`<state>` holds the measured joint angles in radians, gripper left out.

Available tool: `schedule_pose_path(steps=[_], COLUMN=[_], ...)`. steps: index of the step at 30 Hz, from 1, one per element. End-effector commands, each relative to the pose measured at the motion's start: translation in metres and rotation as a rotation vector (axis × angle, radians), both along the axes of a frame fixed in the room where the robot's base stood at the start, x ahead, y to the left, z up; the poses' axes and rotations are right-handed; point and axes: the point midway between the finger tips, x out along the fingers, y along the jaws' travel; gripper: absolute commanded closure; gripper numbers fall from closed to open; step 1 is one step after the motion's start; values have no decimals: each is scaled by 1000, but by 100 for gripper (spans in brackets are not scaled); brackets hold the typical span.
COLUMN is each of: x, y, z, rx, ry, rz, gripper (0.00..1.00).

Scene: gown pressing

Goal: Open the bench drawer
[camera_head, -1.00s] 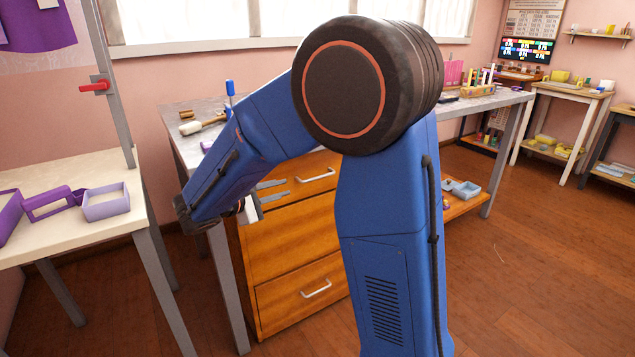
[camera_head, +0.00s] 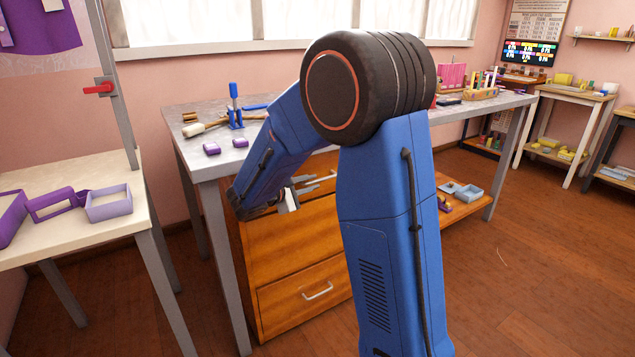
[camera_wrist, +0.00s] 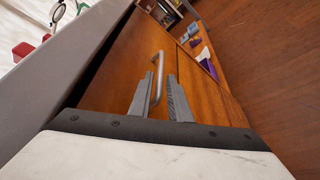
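The wooden bench drawer unit (camera_head: 290,240) stands under the grey-topped bench, and its drawers look shut. In the wrist view, a wooden drawer front (camera_wrist: 112,72) carries a silver bar handle (camera_wrist: 158,62). My gripper (camera_wrist: 161,78) is open, with its two grey fingers apart and the handle's near end in line with the gap between them. I cannot tell whether the fingers touch the handle. In the head view my gripper (camera_head: 318,182) is in front of the upper drawer, partly hidden by my blue arm. The upper handle is not clear there.
The bench top (camera_head: 190,165) holds purple blocks (camera_head: 211,149), a blue-handled tool (camera_head: 234,105) and other items. A side table (camera_head: 100,220) with purple frames stands at left. A low shelf (camera_head: 465,205) right of the drawers holds trays. Floor at right is clear.

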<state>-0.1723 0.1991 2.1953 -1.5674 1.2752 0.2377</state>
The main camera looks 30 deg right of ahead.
Motion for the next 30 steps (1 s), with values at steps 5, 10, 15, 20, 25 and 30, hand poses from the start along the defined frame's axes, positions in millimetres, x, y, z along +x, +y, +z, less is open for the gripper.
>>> schedule_pose_path(steps=[5,10,15,20,25,30], x=[8,13,14,14,14,14], y=[-22,-33,-36,-36,-36,-36], z=[-5,-8,-9,-9,-9,-8], rx=[0,0,0,0,0,0], ry=[0,0,-1,0,0,0], rz=[-1,-1,0,0,0,0], gripper=[83,83,83,83,100,100])
